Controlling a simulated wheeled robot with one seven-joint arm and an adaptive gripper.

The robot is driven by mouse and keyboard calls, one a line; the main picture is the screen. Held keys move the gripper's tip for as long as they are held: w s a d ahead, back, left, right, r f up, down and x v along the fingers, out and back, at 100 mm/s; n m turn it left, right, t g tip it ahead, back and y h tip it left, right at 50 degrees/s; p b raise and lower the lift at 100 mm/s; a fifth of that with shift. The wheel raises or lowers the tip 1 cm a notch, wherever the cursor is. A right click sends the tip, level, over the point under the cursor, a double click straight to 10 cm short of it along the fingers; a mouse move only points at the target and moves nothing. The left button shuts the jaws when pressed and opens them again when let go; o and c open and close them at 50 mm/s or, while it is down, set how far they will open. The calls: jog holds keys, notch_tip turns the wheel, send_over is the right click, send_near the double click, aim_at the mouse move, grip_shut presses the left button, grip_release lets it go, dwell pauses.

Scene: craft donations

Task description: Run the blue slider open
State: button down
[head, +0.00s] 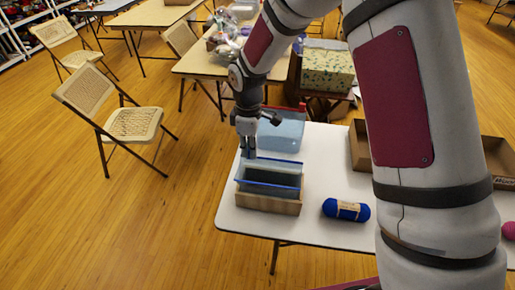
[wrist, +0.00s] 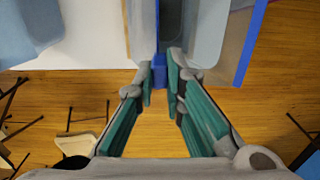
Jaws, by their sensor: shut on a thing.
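A wooden box (head: 267,204) with a blue-edged top stands near the left edge of the white table. Its blue slider (head: 272,160) is a pale panel with a blue edge, at the back of the box; a dark opening shows in front of it. In the wrist view the slider's blue tab (wrist: 159,72) sits between the fingertips. My gripper (head: 248,153) is at the box's back left corner, shut on this tab, and it shows in the wrist view (wrist: 160,82). The fingers hide part of the tab.
A blue roll of yarn (head: 346,210) lies right of the box. A translucent blue bin (head: 284,132) stands behind it. A cardboard box (head: 360,148) is at the right, partly behind my arm. Table left of the wooden box is narrow; folding chairs (head: 133,121) stand beyond.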

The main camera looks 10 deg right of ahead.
jog(key=c, duration=1.6)
grip_release()
jog(key=shift+r, duration=0.1)
notch_tip(320, 180, up, 12)
jog(key=s+d+r+m+t, duration=0.2)
jog(key=s+d+r+m, duration=0.35)
jog(key=s+r, duration=0.3)
jog(key=s+d+r+m+t, duration=0.2)
jog(key=s+d+r+m, duration=0.35)
jog(key=s+r, duration=0.35)
jog(key=s+d+f+m+t, duration=0.1)
jog(key=s+d+m, duration=0.1)
jog(key=s, duration=0.7)
jog(key=shift+d+f+m+t, duration=0.3)
jog(key=shift+d+m, duration=0.1)
jog(key=shift+m, duration=0.3)
